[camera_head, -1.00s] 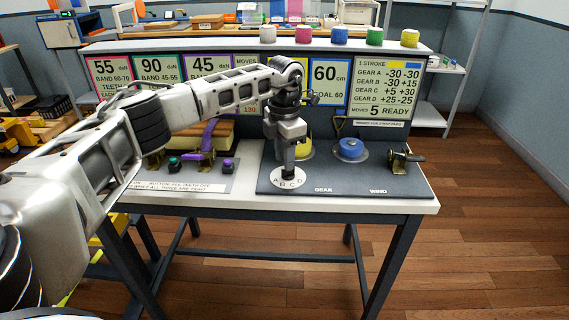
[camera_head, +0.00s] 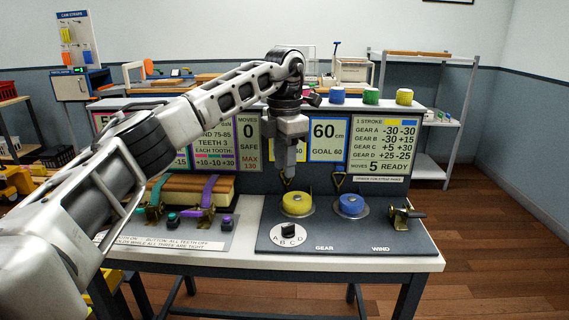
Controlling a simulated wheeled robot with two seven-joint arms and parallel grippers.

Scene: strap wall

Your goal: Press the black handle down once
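The black handle (camera_head: 417,215) sticks out to the right from a brass bracket (camera_head: 400,219) at the right end of the dark panel, near the word WIND. My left gripper (camera_head: 288,175) points down in the air above the gear dial, well to the left of the handle and apart from it. Its fingers show as one narrow dark shape, so I cannot tell whether they are open or shut. The gear dial (camera_head: 288,231) is a white disc with letters and a black knob. My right gripper is not in view.
Strapped boards (camera_head: 190,190) and small buttons are at the left. An upright sign board (camera_head: 380,145) closes the back. The space above the handle is clear.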

